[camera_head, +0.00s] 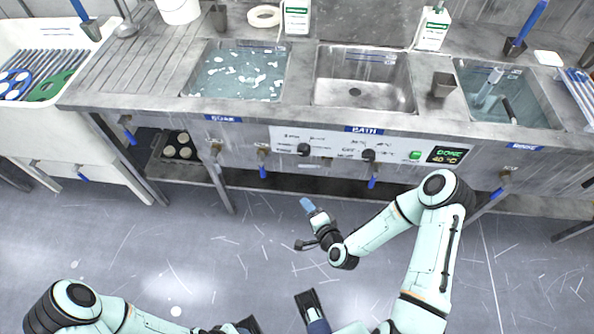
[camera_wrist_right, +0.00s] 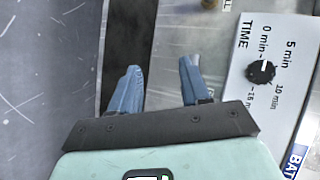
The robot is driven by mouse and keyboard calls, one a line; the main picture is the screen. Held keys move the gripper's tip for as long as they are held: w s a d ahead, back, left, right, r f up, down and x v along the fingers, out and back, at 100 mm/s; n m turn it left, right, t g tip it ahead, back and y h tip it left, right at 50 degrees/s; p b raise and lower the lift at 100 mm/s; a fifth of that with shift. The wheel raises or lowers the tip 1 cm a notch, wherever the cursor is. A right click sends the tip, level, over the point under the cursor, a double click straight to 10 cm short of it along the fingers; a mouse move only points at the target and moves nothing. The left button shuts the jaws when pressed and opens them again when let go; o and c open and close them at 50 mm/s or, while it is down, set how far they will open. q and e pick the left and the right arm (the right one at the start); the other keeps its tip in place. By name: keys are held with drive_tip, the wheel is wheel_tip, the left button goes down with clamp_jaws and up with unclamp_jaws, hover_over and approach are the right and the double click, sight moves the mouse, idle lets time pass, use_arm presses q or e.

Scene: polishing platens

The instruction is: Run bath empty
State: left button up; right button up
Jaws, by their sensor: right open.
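The bath (camera_head: 362,80) is the middle sink, above the BATH label (camera_head: 368,130). Its bare steel floor and round drain show, with no liquid visible in it. The front panel (camera_head: 330,146) carries dark knobs, a green button (camera_head: 415,155) and a display (camera_head: 447,155) reading DONE and 40 °C. A blue-handled drain tap (camera_head: 373,178) hangs below the panel. My right gripper (camera_head: 307,206) is in front of and below the panel. In the right wrist view its blue fingers (camera_wrist_right: 160,85) are apart and empty, left of the TIME knob (camera_wrist_right: 260,71). My left gripper does not show clearly.
The left sink (camera_head: 237,72) holds cloudy liquid with pale flecks; the right sink (camera_head: 505,95) holds clear liquid and tools. More blue-handled taps (camera_head: 262,165) hang along the front edge. A dark tray of round pieces (camera_head: 178,147) sits below. The floor (camera_head: 130,230) is open.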

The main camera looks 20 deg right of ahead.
sight(306, 168)
drive_tip(key=w+d+r+m+t+h+b, duration=0.1)
drive_tip(key=w+d+r+m+t+h, duration=0.1)
drive_tip(key=w+d+r+m+h, duration=0.15)
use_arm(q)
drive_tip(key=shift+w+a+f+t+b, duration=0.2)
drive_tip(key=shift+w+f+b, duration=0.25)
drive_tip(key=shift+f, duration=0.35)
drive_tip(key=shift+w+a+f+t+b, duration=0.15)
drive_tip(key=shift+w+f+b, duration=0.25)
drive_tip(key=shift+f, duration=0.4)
use_arm(e)
drive_tip(key=shift+y, duration=0.45)
drive_tip(key=shift+d+x, duration=0.15)
drive_tip(key=shift+x, duration=3)
drive_tip(key=shift+d+x, duration=0.15)
drive_tip(key=shift+x, duration=3)
drive_tip(key=shift+s+f, duration=0.1)
drive_tip(key=shift+f, duration=0.1)
clamp_jaws()
